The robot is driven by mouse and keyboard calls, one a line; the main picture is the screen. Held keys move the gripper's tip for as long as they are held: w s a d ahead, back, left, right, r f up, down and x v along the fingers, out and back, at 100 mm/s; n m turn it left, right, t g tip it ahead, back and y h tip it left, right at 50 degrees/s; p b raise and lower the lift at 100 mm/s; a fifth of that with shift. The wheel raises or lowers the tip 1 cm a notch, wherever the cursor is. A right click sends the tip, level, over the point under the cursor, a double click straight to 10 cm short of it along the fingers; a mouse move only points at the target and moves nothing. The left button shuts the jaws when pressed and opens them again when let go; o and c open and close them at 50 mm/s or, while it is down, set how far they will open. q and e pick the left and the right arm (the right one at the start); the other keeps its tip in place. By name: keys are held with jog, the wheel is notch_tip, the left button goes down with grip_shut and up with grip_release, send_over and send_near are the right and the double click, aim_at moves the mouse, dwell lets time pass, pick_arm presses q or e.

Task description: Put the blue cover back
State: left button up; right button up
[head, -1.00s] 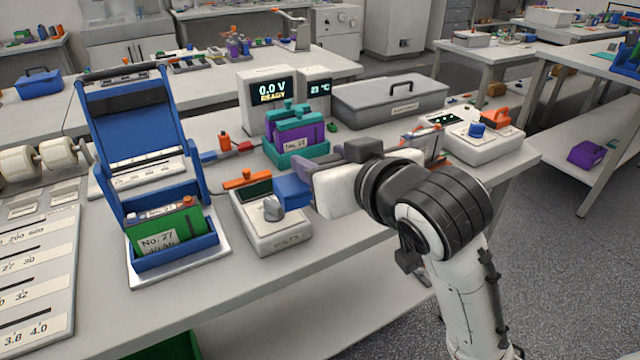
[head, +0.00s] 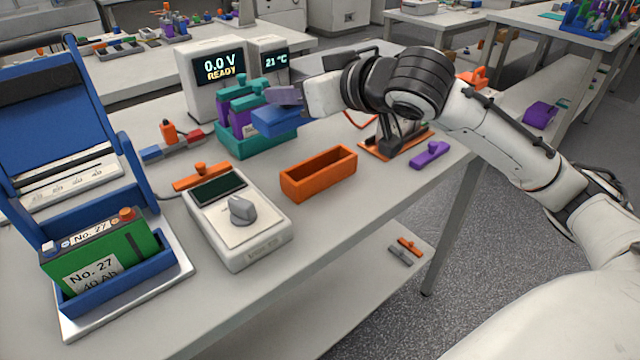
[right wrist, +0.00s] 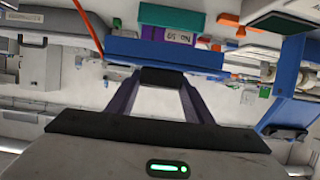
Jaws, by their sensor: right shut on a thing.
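My right gripper (head: 288,97) is shut on the blue cover (head: 278,120), a small blue block, and holds it above the bench just in front of the teal holder (head: 258,144). In the right wrist view the cover (right wrist: 165,52) spans across the fingertips (right wrist: 162,82), with the teal holder and its purple cell behind it. The cover hides part of the holder, and I cannot tell whether they touch. The white dial tester (head: 237,222) stands at left front with its grey knob bare. My left gripper is not in view.
An open orange bin (head: 318,172) stands right of the tester. A blue cradle (head: 122,275) with a green battery (head: 105,257) stands at left. The display unit (head: 212,80) reads 0.0 V READY. A purple piece (head: 430,153) lies near the bench's right edge.

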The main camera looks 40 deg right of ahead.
aim_at(299, 124)
jog(key=f+b, duration=0.1)
jog(key=f, duration=0.4)
jog(key=shift+d+f+b, duration=0.2)
jog(key=shift+f+b, duration=0.1)
jog(key=shift+b, duration=0.05)
jog(key=shift+f, duration=0.55)
notch_tip(299, 124, down, 3)
jog(key=shift+f+b, duration=0.1)
jog(key=shift+b, duration=0.5)
jog(key=shift+f, duration=0.1)
jog(key=o, duration=1.1)
